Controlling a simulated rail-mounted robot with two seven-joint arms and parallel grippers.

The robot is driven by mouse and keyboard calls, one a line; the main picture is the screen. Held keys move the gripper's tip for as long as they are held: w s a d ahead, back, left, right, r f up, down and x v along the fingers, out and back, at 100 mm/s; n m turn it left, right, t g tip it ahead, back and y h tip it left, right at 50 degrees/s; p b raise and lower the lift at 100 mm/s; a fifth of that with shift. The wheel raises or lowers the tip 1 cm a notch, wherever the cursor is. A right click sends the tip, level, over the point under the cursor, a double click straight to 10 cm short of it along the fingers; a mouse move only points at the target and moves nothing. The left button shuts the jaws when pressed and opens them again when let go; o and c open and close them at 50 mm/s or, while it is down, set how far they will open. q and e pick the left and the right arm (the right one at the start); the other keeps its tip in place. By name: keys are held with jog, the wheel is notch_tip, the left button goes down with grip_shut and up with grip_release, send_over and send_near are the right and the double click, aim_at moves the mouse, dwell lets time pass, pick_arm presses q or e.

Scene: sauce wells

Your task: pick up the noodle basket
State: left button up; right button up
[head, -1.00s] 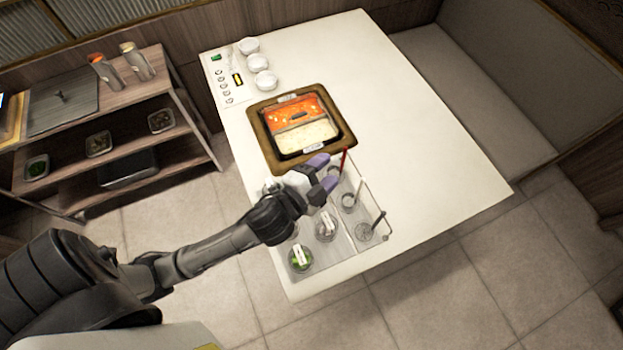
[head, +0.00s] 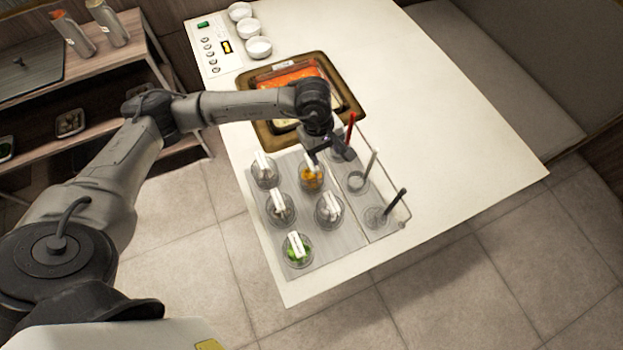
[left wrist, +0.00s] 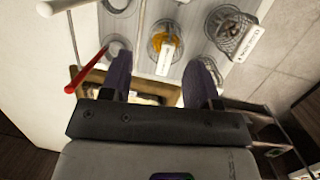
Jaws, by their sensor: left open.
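One has a red handle (head: 351,130), one a white handle (head: 371,163) and one a black handle (head: 396,201). In the left wrist view, the red handle (left wrist: 88,68) is just left of the open fingers of my left gripper (left wrist: 162,78). My right gripper is not in view.
White bowls (head: 258,48) stand farther back. The table's right side is clear.

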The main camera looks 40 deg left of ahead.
pick_arm(q)
jog(key=a+f+y, duration=0.2)
jog(key=a+y, duration=0.1)
jog(key=a, duration=0.2)
send_over(312, 164)
jog(key=f, duration=0.5)
jog(key=shift+w+a+f+b, duration=0.2)
jog(key=shift+a+f+b, duration=0.15)
jog(key=shift+f+b, duration=0.05)
jog(key=shift+d+f, duration=0.1)
jog(key=shift+f, duration=3.1)
grip_shut()
